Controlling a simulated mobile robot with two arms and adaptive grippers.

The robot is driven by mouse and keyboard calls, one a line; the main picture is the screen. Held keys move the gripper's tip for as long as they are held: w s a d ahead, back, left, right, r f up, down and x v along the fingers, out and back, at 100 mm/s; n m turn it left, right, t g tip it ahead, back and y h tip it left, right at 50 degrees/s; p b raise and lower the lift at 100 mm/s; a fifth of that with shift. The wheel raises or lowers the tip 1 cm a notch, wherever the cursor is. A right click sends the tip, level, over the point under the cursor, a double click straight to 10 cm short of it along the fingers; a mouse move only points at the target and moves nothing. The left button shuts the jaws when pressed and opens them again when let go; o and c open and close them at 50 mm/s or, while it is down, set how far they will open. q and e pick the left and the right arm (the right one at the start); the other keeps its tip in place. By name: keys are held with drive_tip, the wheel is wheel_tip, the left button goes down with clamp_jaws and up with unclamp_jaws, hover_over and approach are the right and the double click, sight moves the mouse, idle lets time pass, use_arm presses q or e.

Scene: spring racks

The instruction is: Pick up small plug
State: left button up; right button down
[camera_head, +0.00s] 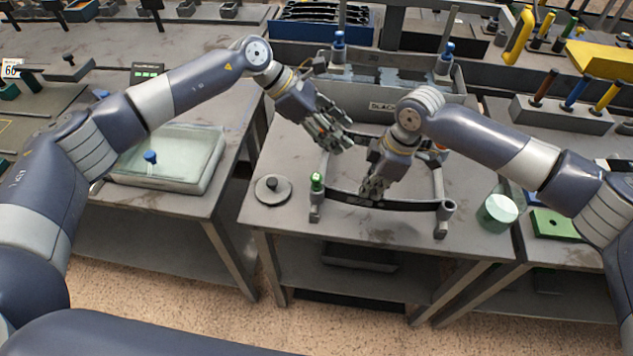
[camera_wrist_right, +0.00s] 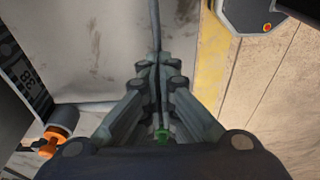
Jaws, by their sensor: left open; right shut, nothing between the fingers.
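A small green plug (camera_head: 316,181) stands upright in the front left post of the dark curved rack (camera_head: 400,206) on the middle table. My right gripper (camera_head: 370,190) is shut and empty at the rack's front bar, to the right of this plug and apart from it. In the right wrist view its closed fingers (camera_wrist_right: 158,70) point away, with a bit of green (camera_wrist_right: 162,135) showing between their bases; I cannot tell what it is. My left gripper (camera_head: 345,146) is open and empty above the table, behind the right one.
A round disc with a knob (camera_head: 272,190) lies left of the rack. Blue-topped plugs (camera_head: 339,42) stand at the back. A glass-topped box (camera_head: 180,170) is on the left table.

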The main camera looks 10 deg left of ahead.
sight(316, 177)
use_arm(q)
drive_tip(key=s+a+r+m+g+y, duration=0.1)
drive_tip(key=s+a+r+m+y, duration=0.25)
drive_tip(key=s+y, duration=0.4)
drive_tip(key=shift+m+y, duration=0.45)
drive_tip(key=shift+y, duration=0.2)
drive_tip(key=f, duration=0.2)
drive_tip(key=w+f, duration=0.1)
drive_tip(key=f, duration=0.3)
drive_tip(key=shift+w+d+f, duration=0.3)
drive_tip(key=shift+d+f, duration=0.05)
drive_tip(key=shift+s+a+f, duration=0.15)
drive_tip(key=shift+f, duration=1.2)
drive_tip(key=shift+s+a+f, duration=0.1)
drive_tip(key=shift+f, duration=1.2)
drive_tip(key=c, duration=1)
